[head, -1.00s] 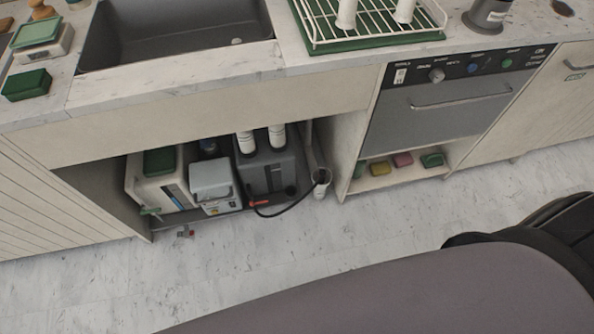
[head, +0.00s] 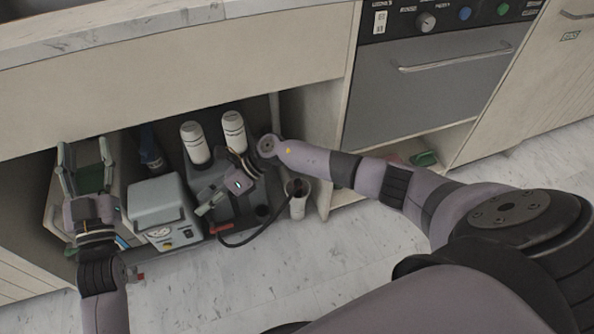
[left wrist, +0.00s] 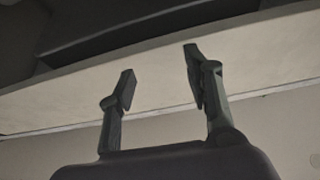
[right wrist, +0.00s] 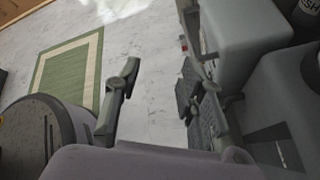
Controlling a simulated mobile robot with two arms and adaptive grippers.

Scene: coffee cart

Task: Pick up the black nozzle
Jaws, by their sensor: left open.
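A black hose (head: 245,243) runs from the front of the grey tank (head: 265,205) to a white cup (head: 297,207) in the lower cabinet. A dark piece that looks like the black nozzle (head: 297,187) sits in the cup's mouth; its lower part is hidden. My right gripper (head: 205,203) is in front of the grey tank, left of the cup and apart from it. In the right wrist view its fingers (right wrist: 158,72) are spread with nothing between them.
Two white bottles (head: 195,145) stand at the grey tank. A red piece (head: 220,228) is on the hose. The cabinet's upper panel (head: 180,85) overhangs. The floor in front is clear.

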